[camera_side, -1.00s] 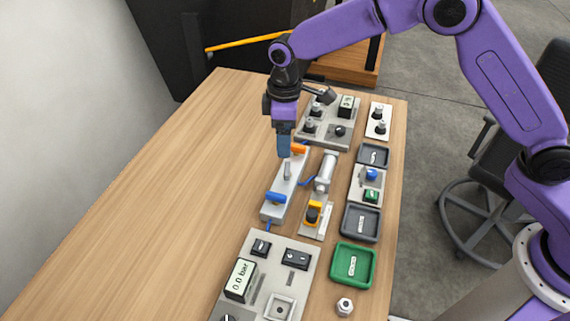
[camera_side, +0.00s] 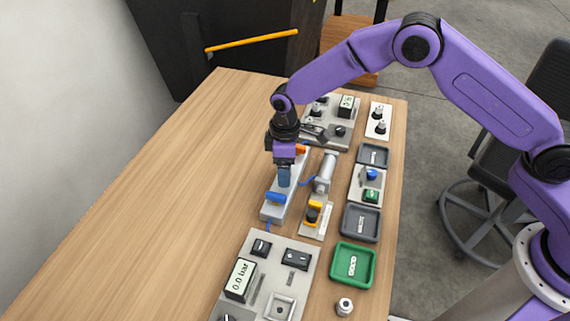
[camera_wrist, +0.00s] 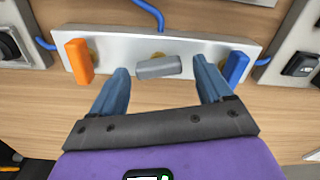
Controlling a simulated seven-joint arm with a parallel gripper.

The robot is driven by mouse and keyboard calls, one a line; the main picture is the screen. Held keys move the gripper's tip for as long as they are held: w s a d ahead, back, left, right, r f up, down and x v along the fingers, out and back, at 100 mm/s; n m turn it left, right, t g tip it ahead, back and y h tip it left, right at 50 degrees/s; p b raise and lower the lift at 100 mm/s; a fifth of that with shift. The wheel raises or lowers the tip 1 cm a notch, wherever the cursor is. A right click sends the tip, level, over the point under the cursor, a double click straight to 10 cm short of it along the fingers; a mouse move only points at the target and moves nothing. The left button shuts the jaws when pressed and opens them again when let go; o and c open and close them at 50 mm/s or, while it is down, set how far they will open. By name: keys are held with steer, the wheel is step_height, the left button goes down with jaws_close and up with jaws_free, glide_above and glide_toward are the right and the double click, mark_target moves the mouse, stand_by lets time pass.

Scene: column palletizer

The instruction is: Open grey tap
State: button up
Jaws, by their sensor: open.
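The grey tap (camera_wrist: 158,67) is the middle handle on a pale metal manifold block (camera_wrist: 205,46). In the wrist view its handle lies nearly along the block's length, slightly tilted. My gripper (camera_wrist: 161,70) is open, with one blue finger on each side of the grey tap and gaps at both ends of it. In the side view my gripper (camera_side: 284,180) is low over the middle of the block and hides the grey tap. I cannot tell whether a finger touches it.
An orange tap (camera_wrist: 79,61) and a blue tap (camera_wrist: 237,67) stand crosswise at the block's ends, close outside my fingers. Blue hoses join the block. A cylinder fixture (camera_side: 325,172) stands to its right, a gauge panel (camera_side: 240,279) in front. The table at left is clear.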

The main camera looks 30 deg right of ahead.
steer(key=c, duration=1)
steer(key=shift+m, duration=1.6)
steer(key=shift+c, duration=0.2)
steer(key=o, duration=1)
steer(key=shift+o, duration=0.2)
steer(key=shift+w, duration=0.1)
step_height(320, 180, up, 18)
steer(key=shift+f, duration=0.25)
